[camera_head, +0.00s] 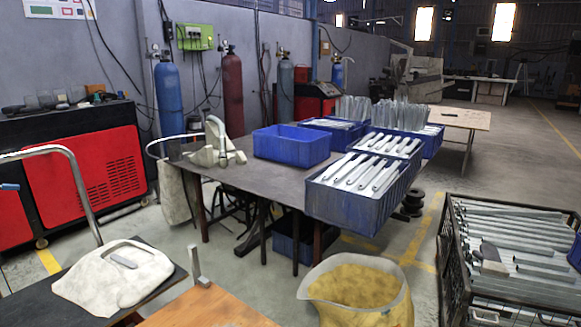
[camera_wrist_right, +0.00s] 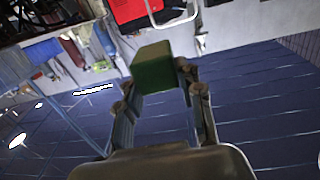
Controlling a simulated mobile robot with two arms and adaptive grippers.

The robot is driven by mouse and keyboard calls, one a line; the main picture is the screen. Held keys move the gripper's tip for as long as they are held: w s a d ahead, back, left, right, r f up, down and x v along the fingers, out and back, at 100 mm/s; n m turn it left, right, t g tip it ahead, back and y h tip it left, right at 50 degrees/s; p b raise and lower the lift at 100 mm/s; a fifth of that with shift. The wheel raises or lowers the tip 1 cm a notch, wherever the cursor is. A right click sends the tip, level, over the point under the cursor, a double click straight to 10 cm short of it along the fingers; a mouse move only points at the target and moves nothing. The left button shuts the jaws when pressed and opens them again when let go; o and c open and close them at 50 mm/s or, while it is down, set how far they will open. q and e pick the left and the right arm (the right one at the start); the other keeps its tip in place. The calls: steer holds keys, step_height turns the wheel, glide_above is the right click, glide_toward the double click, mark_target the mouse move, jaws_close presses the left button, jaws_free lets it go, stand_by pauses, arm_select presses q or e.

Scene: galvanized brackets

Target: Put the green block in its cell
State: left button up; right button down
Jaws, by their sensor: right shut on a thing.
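The green block (camera_wrist_right: 153,68) is in the right wrist view, between the fingertips of my right gripper (camera_wrist_right: 157,88). The gripper is shut on it and holds it at the tips. The block's near face is dark green and its side is lighter. The green block and both of my grippers are out of the head view. I cannot make out its cell in either view.
A dark table (camera_head: 262,183) bears an empty blue bin (camera_head: 291,150) and blue bins of galvanized brackets (camera_head: 362,172). A mesh crate (camera_head: 447,250) of metal bars stands at right, a yellow-lined sack (camera_head: 355,283) in front. A wooden top (camera_head: 207,309) is at the lower edge.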

steer(key=w+d+r+m+t+h, duration=0.3)
steer(key=r, duration=0.2)
steer(key=d+r+m+t+h, duration=0.1)
steer(key=d+m+t+h, duration=0.2)
steer(key=d, duration=1.4)
steer(key=m+h, duration=0.4)
steer(key=h, duration=0.3)
steer(key=shift+w+r, duration=0.15)
